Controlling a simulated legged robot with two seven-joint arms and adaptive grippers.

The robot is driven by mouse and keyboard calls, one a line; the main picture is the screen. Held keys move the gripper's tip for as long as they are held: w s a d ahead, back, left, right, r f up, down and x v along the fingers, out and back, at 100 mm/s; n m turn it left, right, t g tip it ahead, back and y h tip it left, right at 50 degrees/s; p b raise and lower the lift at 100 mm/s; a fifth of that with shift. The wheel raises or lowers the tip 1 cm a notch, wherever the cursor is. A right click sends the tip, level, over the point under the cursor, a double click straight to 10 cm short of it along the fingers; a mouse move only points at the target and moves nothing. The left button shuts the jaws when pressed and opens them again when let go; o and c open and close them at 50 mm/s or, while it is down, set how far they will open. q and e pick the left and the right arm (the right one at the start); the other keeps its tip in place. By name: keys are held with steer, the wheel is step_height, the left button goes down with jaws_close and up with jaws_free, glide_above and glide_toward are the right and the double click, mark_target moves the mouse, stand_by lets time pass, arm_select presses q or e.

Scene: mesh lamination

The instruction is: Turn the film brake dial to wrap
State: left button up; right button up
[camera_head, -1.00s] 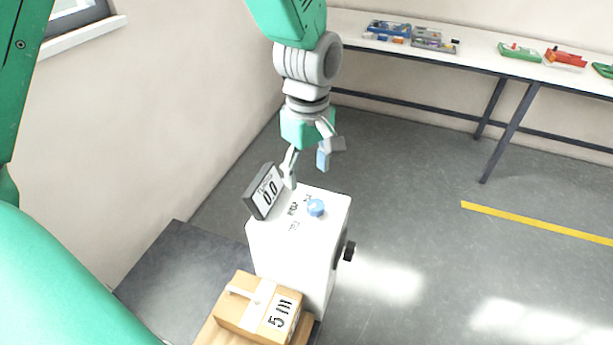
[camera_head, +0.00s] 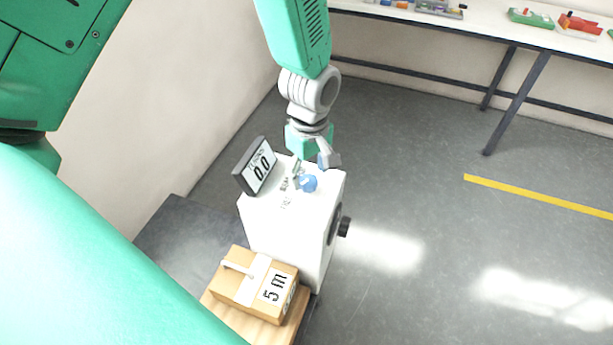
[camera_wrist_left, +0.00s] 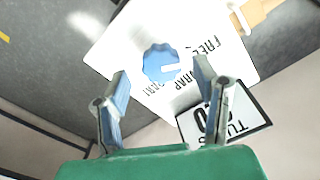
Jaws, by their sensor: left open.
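The blue film brake dial (camera_head: 308,183) sits on top of a white box (camera_head: 318,228). In the left wrist view the dial (camera_wrist_left: 160,63) has a scalloped edge and a white pointer mark, with printed words around it; FREE and WRAP are partly readable, and a third is unclear. My left gripper (camera_head: 310,168) is just above the dial, pointing down. In the wrist view its two blue-padded fingers (camera_wrist_left: 160,82) are spread, and the dial shows between and beyond their tips. I cannot tell whether they touch it. My right gripper is not in view.
A tilted display (camera_head: 256,166) reading 0.0 stands at the box's left edge. A black knob (camera_head: 344,227) sticks out on its right side. A long table (camera_head: 490,30) stands behind; the floor at right is clear.

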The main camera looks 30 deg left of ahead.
arm_select(q)
steer(key=shift+d+f, duration=0.8)
steer(key=shift+f, duration=0.1)
steer(key=shift+a+f, duration=0.1)
steer(key=shift+a, duration=0.15)
steer(key=shift+a+f, duration=0.25)
steer(key=shift+a, duration=0.9)
steer(key=c, duration=0.5)
steer(key=shift+a, duration=0.1)
steer(key=c, duration=0.6)
steer(key=shift+d, duration=0.75)
steer(key=shift+c, duration=0.2)
steer(key=shift+s+d+r, duration=0.1)
steer(key=shift+d+r, duration=0.05)
steer(key=shift+d, duration=0.05)
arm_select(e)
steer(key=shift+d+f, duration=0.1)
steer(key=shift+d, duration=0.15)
arm_select(q)
steer(key=shift+a, duration=0.1)
